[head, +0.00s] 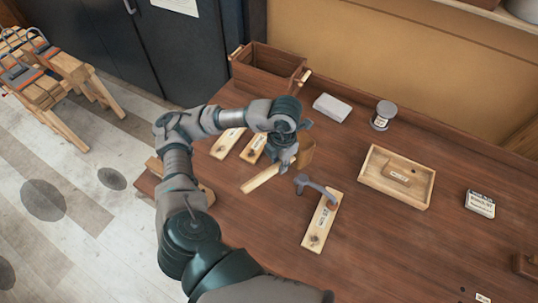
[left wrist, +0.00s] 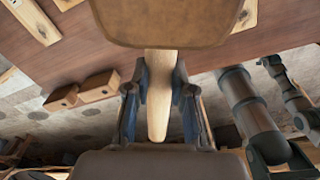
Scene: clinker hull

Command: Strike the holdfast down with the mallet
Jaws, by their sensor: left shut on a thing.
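My left gripper (head: 289,160) is shut on the handle of the wooden mallet (head: 262,179) above the bench. The mallet's brown head (head: 307,152) is just right of the fingers. In the left wrist view the head (left wrist: 165,22) fills the top, and the pale handle (left wrist: 158,108) runs down between the fingers (left wrist: 160,75). The grey holdfast (head: 316,186) stands on the bench right of and below the mallet. Its curved arm reaches over the upper end of a pale board (head: 322,225). I cannot tell how firmly it presses. My right gripper is not in view.
The workbench (head: 400,240) holds a wooden tray (head: 363,174), a grey block (head: 332,107), a tin (head: 383,115), a small box (head: 480,204) and an open wooden box (head: 270,68). More pale boards (head: 228,142) lie left of my gripper. Bare bench lies right of the holdfast.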

